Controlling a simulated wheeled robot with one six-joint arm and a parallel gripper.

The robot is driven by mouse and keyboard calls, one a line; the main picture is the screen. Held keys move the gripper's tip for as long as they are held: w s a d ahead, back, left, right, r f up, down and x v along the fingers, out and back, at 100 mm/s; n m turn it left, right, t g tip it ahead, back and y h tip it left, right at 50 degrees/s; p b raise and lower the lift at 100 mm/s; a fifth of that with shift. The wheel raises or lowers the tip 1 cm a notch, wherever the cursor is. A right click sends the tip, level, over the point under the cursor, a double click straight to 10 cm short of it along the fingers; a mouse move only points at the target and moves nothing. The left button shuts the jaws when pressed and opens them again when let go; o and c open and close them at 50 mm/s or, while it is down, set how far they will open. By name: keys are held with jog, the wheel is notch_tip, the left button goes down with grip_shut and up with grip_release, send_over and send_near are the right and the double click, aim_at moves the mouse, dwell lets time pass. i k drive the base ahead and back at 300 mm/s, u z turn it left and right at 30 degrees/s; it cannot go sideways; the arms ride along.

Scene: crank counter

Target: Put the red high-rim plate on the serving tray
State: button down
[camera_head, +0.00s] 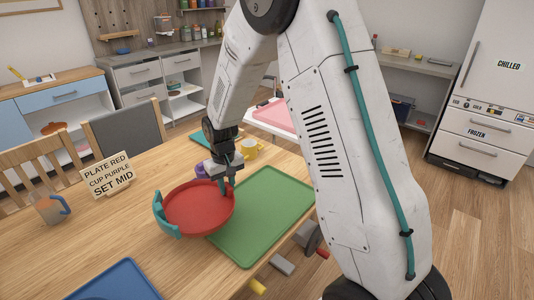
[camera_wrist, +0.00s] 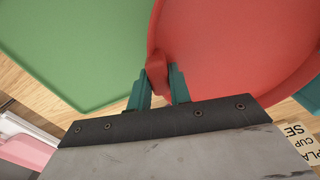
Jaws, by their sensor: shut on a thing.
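The red high-rim plate (camera_head: 198,208) is round, with a teal piece on its left side. It overlaps the left edge of the green tray (camera_head: 262,222) in the head view; I cannot tell whether it touches the tray or table. My gripper (camera_head: 226,184) is shut on the plate's rim at its far right side. In the wrist view my teal fingers (camera_wrist: 158,88) clasp a small red tab on the plate (camera_wrist: 230,50). The green tray (camera_wrist: 75,45) lies to the left there, mostly bare.
A sign (camera_head: 108,175) reading "PLATE RED CUP PURPLE SET MID" stands on the wooden table. A purple cup (camera_head: 202,171) and a yellow mug (camera_head: 249,149) stand behind the plate. A blue tray (camera_head: 115,282) lies at the front left. A grey mug (camera_head: 50,209) is at left.

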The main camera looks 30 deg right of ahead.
aim_at(285, 115)
jog(key=z, duration=0.55)
jog(key=k, duration=0.7)
jog(key=z, duration=1)
jog(key=k, duration=0.65)
jog(key=z, duration=0.75)
jog(key=i, duration=3.65)
jog(key=u, duration=0.9)
jog(key=i, duration=0.85)
jog(key=u, duration=1.55)
jog(key=i, duration=0.9)
jog(key=u, duration=0.75)
